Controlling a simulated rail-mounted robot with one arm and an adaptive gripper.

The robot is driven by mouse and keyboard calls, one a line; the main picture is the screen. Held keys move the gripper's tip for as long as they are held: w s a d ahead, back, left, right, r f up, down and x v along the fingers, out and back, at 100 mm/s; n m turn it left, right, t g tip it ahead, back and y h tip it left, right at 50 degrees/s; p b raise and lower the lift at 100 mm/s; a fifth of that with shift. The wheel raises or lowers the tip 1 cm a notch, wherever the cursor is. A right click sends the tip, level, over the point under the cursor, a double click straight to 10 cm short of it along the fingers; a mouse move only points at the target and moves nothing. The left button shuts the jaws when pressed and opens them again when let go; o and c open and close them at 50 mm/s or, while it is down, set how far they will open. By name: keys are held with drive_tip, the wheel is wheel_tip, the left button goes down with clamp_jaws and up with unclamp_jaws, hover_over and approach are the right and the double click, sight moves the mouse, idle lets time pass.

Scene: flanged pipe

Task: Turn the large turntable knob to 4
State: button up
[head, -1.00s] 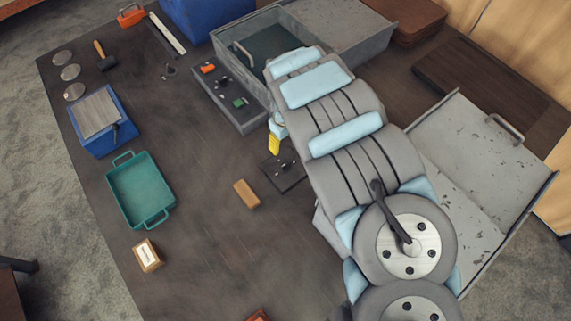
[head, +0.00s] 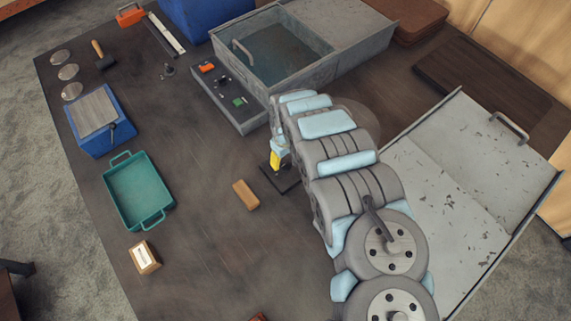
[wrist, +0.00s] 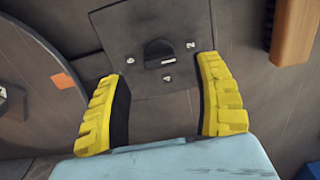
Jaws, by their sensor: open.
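A dark square plate (wrist: 160,25) with a black knob (wrist: 158,50) and small white number marks around it lies in the wrist view; one mark reads 2, the others are hard to read. In the head view the plate (head: 287,183) is partly hidden by my gripper. My gripper (wrist: 165,95) is open, its yellow fingers on either side of the knob and apart from it. In the head view one yellow finger (head: 275,160) shows above the plate. A large round disc (wrist: 40,75) with an orange patch, apparently the turntable, is left in the wrist view; my arm mostly hides it in the head view.
A tan block (head: 245,195) lies left of the plate. A grey basin (head: 280,55) and a panel with small coloured switches (head: 225,95) stand behind. A green tray (head: 139,188) and a blue box (head: 100,120) are at left. The table between is clear.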

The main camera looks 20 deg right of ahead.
sight(286, 164)
drive_tip(key=shift+f, duration=2.2)
drive_tip(key=c, duration=1.2)
